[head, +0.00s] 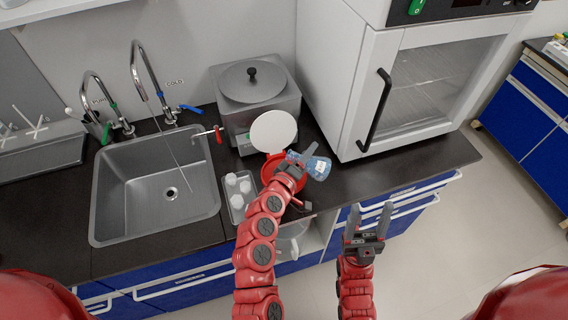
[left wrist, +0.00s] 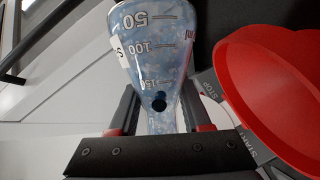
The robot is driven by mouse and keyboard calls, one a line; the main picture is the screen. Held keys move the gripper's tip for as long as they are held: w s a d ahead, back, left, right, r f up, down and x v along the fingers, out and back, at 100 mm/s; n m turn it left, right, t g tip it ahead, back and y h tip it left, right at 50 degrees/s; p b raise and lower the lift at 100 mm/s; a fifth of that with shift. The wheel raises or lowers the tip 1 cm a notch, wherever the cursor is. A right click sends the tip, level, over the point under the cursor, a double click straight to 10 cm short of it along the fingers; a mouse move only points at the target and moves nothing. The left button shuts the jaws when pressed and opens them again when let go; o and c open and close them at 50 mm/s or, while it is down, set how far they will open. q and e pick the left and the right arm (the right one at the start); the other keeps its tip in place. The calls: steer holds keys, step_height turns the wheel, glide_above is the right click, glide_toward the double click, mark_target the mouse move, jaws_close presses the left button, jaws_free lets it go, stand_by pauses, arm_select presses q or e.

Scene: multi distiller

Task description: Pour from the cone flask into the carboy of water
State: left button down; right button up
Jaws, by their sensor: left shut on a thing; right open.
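The cone flask (head: 319,167) is blue-tinted clear glass with a white label, tilted well over beside a red bowl-shaped opening (head: 273,168). My left gripper (head: 293,168) is shut on the flask near its narrow end. In the left wrist view the flask (left wrist: 150,48) shows its volume marks between the fingers (left wrist: 158,115). The red bowl (left wrist: 278,85) is close to its right there. My right gripper (head: 370,222) is open and empty, in front of the counter. I cannot clearly identify the carboy of water.
A white round lid (head: 273,131) stands raised behind the red bowl. A grey lidded bath (head: 262,105) is behind it. A white oven-like cabinet (head: 410,90) stands to the right. A tray of small white containers (head: 237,205) and a sink (head: 150,215) lie to the left.

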arm_select(q)
steer(key=d+m+y+p, duration=0.1)
steer(key=m+p, duration=0.1)
steer(key=d+m+y+p, duration=0.1)
steer(key=m+y+p, duration=0.1)
steer(key=m+p, duration=0.1)
steer(key=d+m+y+p, duration=0.1)
steer(key=m+y+p, duration=0.1)
steer(key=m, duration=0.1)
steer(key=shift+s+r+g+p, duration=0.3)
steer(key=shift+r, duration=0.1)
steer(key=shift+r+m+y+b, duration=0.1)
steer(key=shift+m+y+b, duration=0.2)
steer(key=shift+b, duration=0.2)
steer(key=shift+r, duration=0.1)
stand_by(0.4)
stand_by(0.4)
